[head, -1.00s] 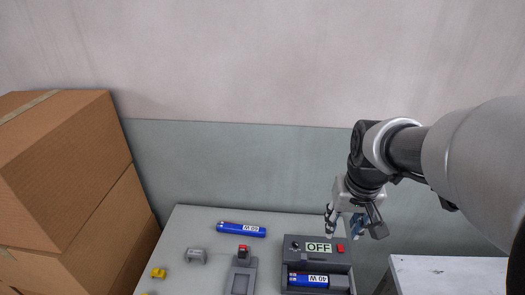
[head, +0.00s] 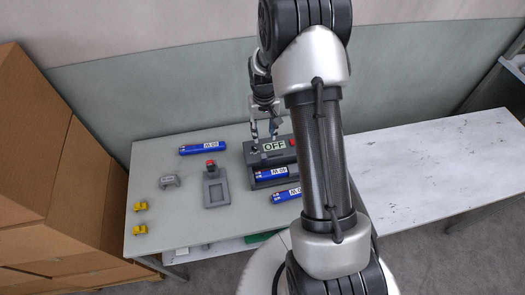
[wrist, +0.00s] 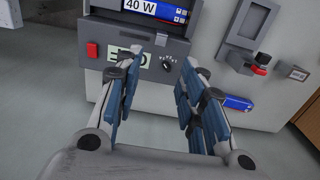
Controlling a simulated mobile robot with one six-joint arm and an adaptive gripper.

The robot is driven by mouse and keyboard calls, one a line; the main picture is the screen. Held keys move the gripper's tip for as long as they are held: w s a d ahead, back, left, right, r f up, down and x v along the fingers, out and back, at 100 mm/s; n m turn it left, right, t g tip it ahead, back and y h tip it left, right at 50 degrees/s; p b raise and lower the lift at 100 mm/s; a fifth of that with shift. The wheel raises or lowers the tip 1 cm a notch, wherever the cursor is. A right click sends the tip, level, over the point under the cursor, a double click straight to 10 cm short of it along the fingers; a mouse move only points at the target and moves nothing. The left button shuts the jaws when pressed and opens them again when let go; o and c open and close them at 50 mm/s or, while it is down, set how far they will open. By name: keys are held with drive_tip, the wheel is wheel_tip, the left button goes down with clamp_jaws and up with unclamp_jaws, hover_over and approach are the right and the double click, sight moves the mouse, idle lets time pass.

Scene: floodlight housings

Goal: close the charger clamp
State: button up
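The grey charger (head: 262,185) stands on the table with an OFF display (head: 274,146), a dark knob (head: 254,148) and a blue battery (head: 271,173) in its bay. In the wrist view the charger appears upside down, with its OFF display (wrist: 127,58), red switch (wrist: 92,50), knob (wrist: 168,63) and a battery marked 40 W (wrist: 152,10). My gripper (head: 264,133) is over the charger's back panel, fingers pointing down. In the wrist view my gripper (wrist: 160,92) is open and empty, its fingers spread around the knob's line. I cannot make out a clamp part or its state.
A grey fixture with a red knob (head: 213,188) stands left of the charger. A blue battery (head: 203,148) lies behind it; another (head: 286,195) lies before the charger, partly behind my arm. Boxes (head: 60,180) flank the table.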

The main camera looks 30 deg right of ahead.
sight(264, 155)
wheel_tip(264, 155, down, 12)
drive_tip(key=shift+r+b, duration=0.2)
drive_tip(key=shift+b, duration=0.55)
drive_tip(key=shift+c, duration=0.2)
clamp_jaws()
